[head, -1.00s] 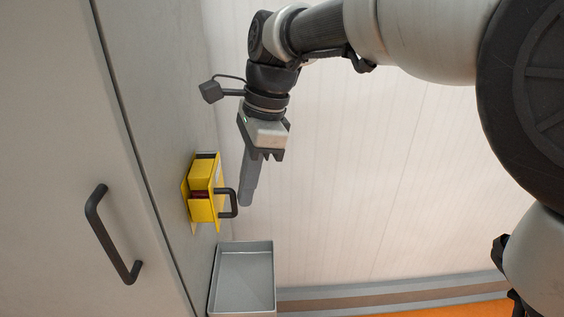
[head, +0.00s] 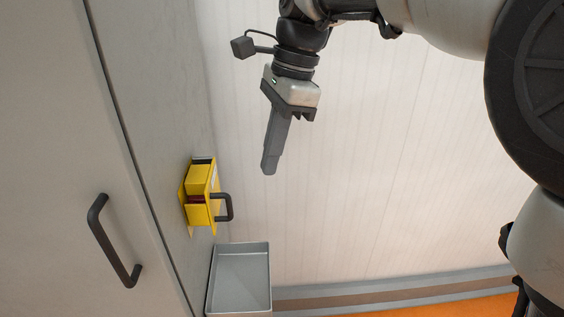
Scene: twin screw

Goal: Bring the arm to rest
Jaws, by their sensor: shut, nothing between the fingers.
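My gripper (head: 269,169) is in the upper middle of the head view, pointing down with its fingers shut and nothing between them. It hangs in free air in front of the pale wall. A yellow box-like fixture (head: 199,180) with a dark red part (head: 195,199) and a black U-shaped handle (head: 229,207) is mounted on the grey panel to the lower left of my gripper. The gripper is clear of the handle, with a gap between them.
An empty grey tray (head: 268,285) sits below the yellow fixture. A cabinet front (head: 45,120) with a black bar handle (head: 112,240) fills the left side. The pale wall (head: 390,180) leaves open space right of the gripper. Orange floor (head: 440,308) shows at the bottom.

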